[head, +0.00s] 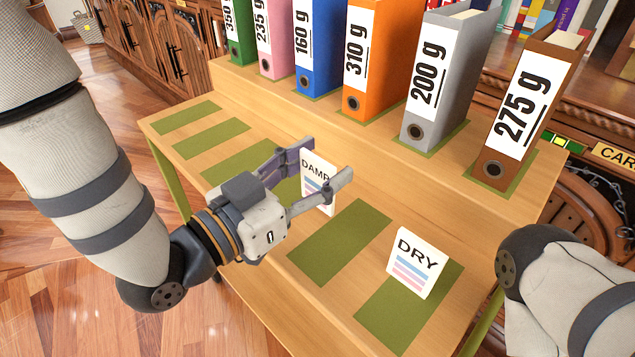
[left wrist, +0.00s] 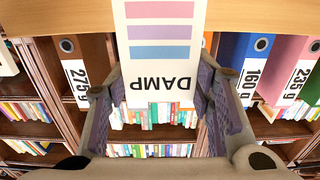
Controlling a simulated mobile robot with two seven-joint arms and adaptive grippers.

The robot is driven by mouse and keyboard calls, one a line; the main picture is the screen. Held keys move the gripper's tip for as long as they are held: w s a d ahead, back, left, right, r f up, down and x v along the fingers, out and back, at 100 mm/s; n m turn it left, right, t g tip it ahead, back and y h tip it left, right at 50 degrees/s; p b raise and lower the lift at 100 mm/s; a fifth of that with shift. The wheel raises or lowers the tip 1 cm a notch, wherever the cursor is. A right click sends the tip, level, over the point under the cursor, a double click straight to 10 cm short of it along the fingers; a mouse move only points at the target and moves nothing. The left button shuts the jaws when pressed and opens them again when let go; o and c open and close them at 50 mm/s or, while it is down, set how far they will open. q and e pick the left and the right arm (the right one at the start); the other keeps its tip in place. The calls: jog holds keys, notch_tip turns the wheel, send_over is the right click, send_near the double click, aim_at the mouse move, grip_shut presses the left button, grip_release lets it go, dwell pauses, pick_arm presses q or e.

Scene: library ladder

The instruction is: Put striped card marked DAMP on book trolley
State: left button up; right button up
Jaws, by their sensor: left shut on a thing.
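The white striped card marked DAMP (head: 317,192) is between the fingers of my left gripper (head: 325,163), which is shut on it. The card is upright over the lower level of the wooden book trolley (head: 262,262); I cannot tell whether its lower edge touches the wood. In the left wrist view the DAMP card (left wrist: 163,48) appears upside down, with pink, purple and blue stripes, between the fingertips (left wrist: 155,92). My right gripper is out of view; only part of that arm shows at lower right.
A card marked DRY (head: 414,265) stands on a green patch at the front right. A bare green patch (head: 340,243) lies between the cards, and several more lie at left. Binders stand along the raised back level, including orange (head: 378,50), grey (head: 455,65) and brown (head: 535,90).

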pick_arm(q)
notch_tip(320, 180, down, 2)
jog(key=shift+f, duration=0.2)
jog(key=shift+f, duration=0.15)
jog(key=o, duration=0.8)
jog(key=shift+c, duration=0.2)
